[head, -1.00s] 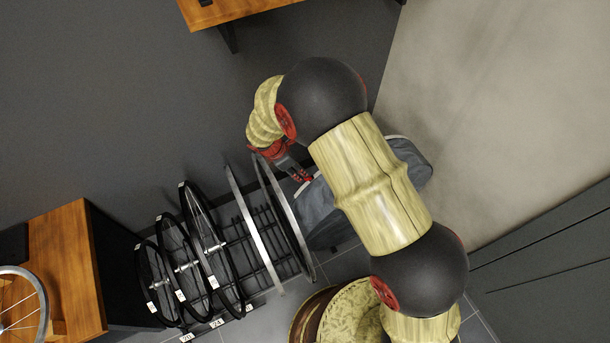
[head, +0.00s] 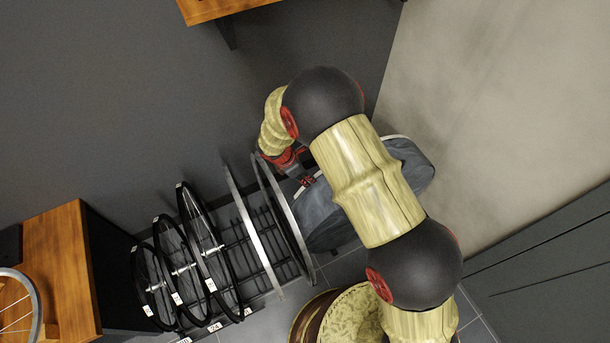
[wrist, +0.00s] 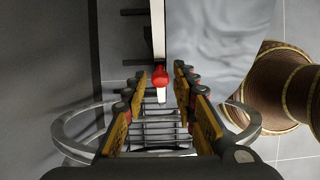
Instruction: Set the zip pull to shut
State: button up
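The zip pull is a small red tab (wrist: 161,77) in the wrist view, with a pale strip below it. It sits at the end of a long white band (wrist: 158,30) along the edge of the grey bag (wrist: 210,40). The bag also shows in the head view (head: 325,220), partly hidden behind my arm. My gripper (wrist: 164,82) is open, its two fingers on either side of the red tab with gaps visible. I cannot tell how far the tab is in depth. In the head view my gripper (head: 304,184) is at the bag's upper left edge.
Several wheels stand in a rack (head: 260,225) just left of the bag; its bars show below the tab in the wrist view (wrist: 160,130). A brown patterned round stool-like object (wrist: 280,85) stands right. A dark wall rises behind.

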jog(key=c, duration=0.6)
grip_shut()
